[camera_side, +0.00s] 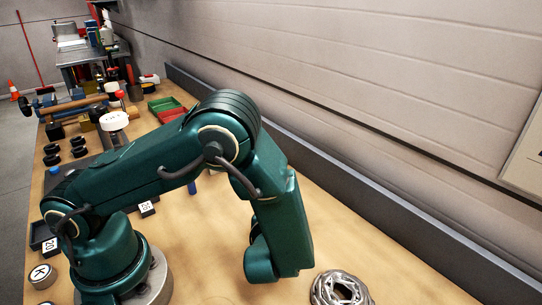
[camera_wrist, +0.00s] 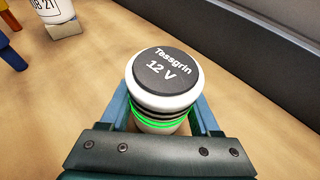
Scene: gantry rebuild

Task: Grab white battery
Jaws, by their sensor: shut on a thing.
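The white battery (camera_wrist: 165,95) is a white cylinder with a dark grey top marked "Tessgrin 12 V" and green and black rings lower down. It stands between the two fingers of my gripper (camera_wrist: 162,125) in the wrist view. The gripper is shut on it, with one finger at each side. Its lower part is hidden behind the gripper body. In the side view the gripper end and the battery do not show; the lower arm (camera_side: 280,225) hides that spot or it lies out of frame.
In the wrist view another white cylinder (camera_wrist: 52,10) with black print stands at the upper left, beside blue and yellow parts (camera_wrist: 8,42). A dark rail (camera_wrist: 262,28) runs along the wall.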

